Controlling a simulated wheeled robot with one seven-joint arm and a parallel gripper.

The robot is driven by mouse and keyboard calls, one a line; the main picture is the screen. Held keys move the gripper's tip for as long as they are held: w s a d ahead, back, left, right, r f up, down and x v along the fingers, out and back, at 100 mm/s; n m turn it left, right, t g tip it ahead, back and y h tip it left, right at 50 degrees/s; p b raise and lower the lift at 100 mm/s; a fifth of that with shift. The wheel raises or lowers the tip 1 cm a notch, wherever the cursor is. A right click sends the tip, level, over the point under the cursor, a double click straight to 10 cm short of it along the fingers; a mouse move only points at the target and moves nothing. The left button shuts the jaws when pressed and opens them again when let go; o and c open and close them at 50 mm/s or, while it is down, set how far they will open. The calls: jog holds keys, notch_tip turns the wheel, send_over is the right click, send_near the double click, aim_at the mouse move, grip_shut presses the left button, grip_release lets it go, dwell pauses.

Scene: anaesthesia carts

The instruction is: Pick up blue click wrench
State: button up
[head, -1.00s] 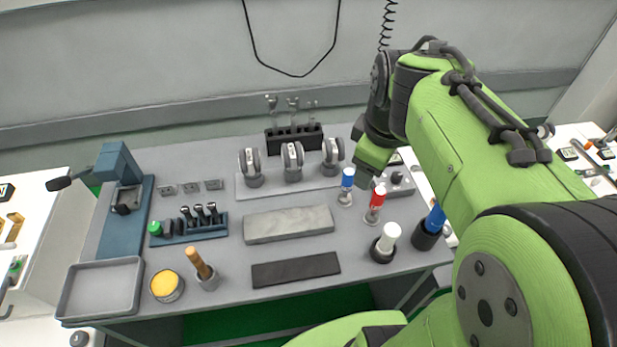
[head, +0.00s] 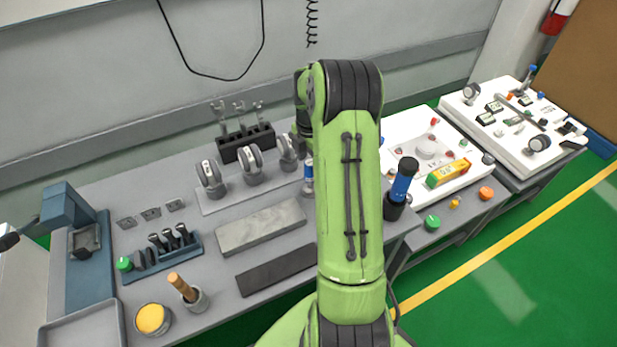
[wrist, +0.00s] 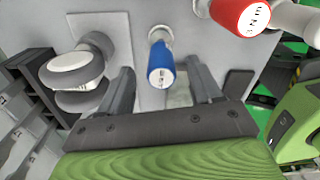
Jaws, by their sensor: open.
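A small upright tool with a blue cylindrical end, which looks like the blue click wrench (head: 308,172), stands on the grey bench, partly hidden behind my arm. In the wrist view, the blue wrench (wrist: 160,62) shows end-on with a white label, in the gap between the fingers. My gripper (wrist: 163,90) is open, one finger on each side of it, with no visible contact. The gripper is hidden behind my arm in the head view. A red-ended tool (wrist: 243,14) marked N·m is at the upper right of the wrist view.
A rounded grey gauge-like tool (wrist: 78,72) stands close to the left finger. A blue-handled tool (head: 402,180) is in a black holder right of my arm. Grey slabs (head: 262,227) lie on the bench, and a black rack (head: 246,142) stands behind.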

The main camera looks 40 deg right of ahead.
aim_at(310, 172)
notch_tip(310, 172, down, 6)
jog(key=shift+r+b, duration=0.25)
jog(key=shift+b, duration=0.45)
jog(key=shift+r, duration=0.1)
jog(key=shift+c, duration=0.4)
grip_shut()
